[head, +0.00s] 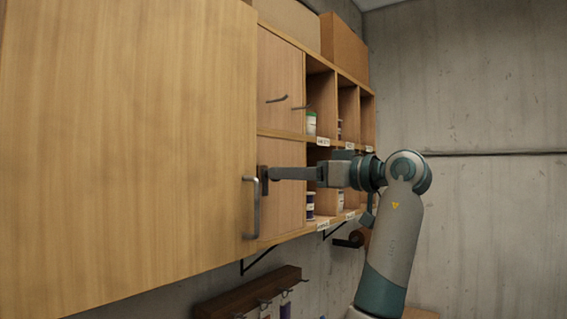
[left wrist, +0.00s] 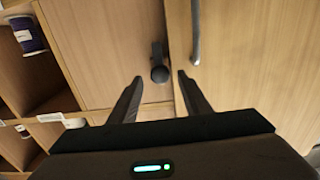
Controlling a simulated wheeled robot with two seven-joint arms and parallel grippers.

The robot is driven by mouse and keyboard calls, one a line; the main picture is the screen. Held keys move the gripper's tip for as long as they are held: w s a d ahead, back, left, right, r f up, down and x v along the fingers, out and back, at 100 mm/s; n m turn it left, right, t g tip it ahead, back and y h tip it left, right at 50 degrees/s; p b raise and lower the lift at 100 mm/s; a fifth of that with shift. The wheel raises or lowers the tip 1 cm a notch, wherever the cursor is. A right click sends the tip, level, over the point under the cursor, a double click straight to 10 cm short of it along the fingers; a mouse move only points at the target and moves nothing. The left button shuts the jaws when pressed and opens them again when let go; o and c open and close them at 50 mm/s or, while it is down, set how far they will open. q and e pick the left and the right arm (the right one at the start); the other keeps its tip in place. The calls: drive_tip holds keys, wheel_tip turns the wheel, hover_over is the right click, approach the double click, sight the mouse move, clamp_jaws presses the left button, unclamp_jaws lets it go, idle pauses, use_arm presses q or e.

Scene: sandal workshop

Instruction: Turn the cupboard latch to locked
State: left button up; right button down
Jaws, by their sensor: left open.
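The cupboard has a large pale wood door (head: 130,130) with a grey bar handle (head: 251,208) near its right edge. The dark latch (head: 263,181) sits beside that edge, partly hidden by my gripper in the head view. In the left wrist view the latch (left wrist: 159,70) is a dark round knob with a short bar, next to the door seam; the handle (left wrist: 195,32) is to its right. My left gripper (head: 270,174) is at the latch. In the wrist view its open fingers (left wrist: 160,78) stand either side of the knob, with gaps showing. My right gripper is not in view.
Open shelf compartments (head: 320,92) with jars and spools lie right of the latch; one spool (left wrist: 28,36) shows in the wrist view. A small door has a handle (head: 276,100). Below is a rack with hooks (head: 248,293). A concrete wall (head: 480,90) is at right.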

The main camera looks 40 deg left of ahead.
use_arm(q)
drive_tip(key=shift+s+a+p, duration=0.1)
drive_tip(key=shift+a+p, duration=0.2)
drive_tip(key=shift+a, duration=0.75)
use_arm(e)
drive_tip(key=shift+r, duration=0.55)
use_arm(q)
drive_tip(key=shift+c, duration=0.4)
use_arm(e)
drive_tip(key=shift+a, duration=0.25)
use_arm(q)
drive_tip(key=c, duration=0.9)
drive_tip(key=shift+c, duration=0.2)
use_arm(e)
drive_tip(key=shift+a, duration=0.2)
